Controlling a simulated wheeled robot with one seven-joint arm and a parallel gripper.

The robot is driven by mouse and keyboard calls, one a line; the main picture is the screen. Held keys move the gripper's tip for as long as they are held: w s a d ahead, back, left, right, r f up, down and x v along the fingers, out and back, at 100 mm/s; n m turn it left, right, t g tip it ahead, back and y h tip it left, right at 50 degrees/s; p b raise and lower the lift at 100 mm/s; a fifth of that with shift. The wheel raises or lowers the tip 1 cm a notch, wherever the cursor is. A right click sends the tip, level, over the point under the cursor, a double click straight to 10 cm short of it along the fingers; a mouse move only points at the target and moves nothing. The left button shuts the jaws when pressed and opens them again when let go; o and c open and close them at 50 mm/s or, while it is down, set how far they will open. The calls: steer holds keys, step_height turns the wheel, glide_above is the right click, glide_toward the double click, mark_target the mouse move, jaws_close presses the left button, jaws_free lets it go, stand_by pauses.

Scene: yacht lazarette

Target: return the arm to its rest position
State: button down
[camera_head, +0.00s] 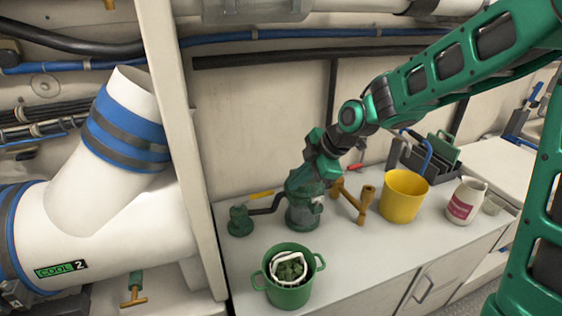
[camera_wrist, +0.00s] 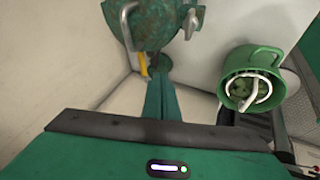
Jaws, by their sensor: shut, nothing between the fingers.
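My green arm (camera_head: 455,75) comes in from the right in the head view and bends down over the counter. Its wrist end is just above and behind the green strainer (camera_head: 305,213); the overlap hides whether they touch. In the wrist view my gripper (camera_wrist: 159,80) has its green fingers together with nothing between them. The strainer's body (camera_wrist: 158,20) fills the top of that view, beyond the fingertips. The fingertips appear close to a small round green fitting (camera_wrist: 160,62); contact cannot be told.
On the counter (camera_head: 350,262) are a green bucket (camera_head: 290,297) with a white basket inside, a yellow bucket (camera_head: 403,196), a white jug (camera_head: 466,201) and a yellow-handled tool (camera_head: 260,195). A large white pipe (camera_head: 110,225) stands left of a partition (camera_head: 180,120). The counter's front middle is clear.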

steer(key=s+d+r+m+h, duration=0.1)
steer(key=s+d+m+h, duration=0.1)
steer(key=s+d+m, duration=0.35)
steer(key=s+d+r+m+h, duration=0.1)
steer(key=s+d+m, duration=0.1)
steer(key=d, duration=0.7)
steer(key=s+d+m+h, duration=0.2)
steer(key=s+d+m, duration=0.15)
steer(key=d, duration=0.35)
steer(key=s+d+m+g, duration=0.1)
steer(key=s+d+m, duration=0.2)
steer(key=s+m, duration=0.2)
steer(key=s+d+m+g, duration=0.1)
steer(key=s+d+m, duration=0.3)
steer(key=s, duration=0.5)
steer(key=s+d+r+m+g, duration=0.1)
steer(key=s+d+m, duration=0.3)
steer(key=s+m, duration=0.2)
steer(key=shift+s+m+g, duration=0.3)
steer(key=shift+s, duration=0.2)
steer(key=shift+d, duration=0.1)
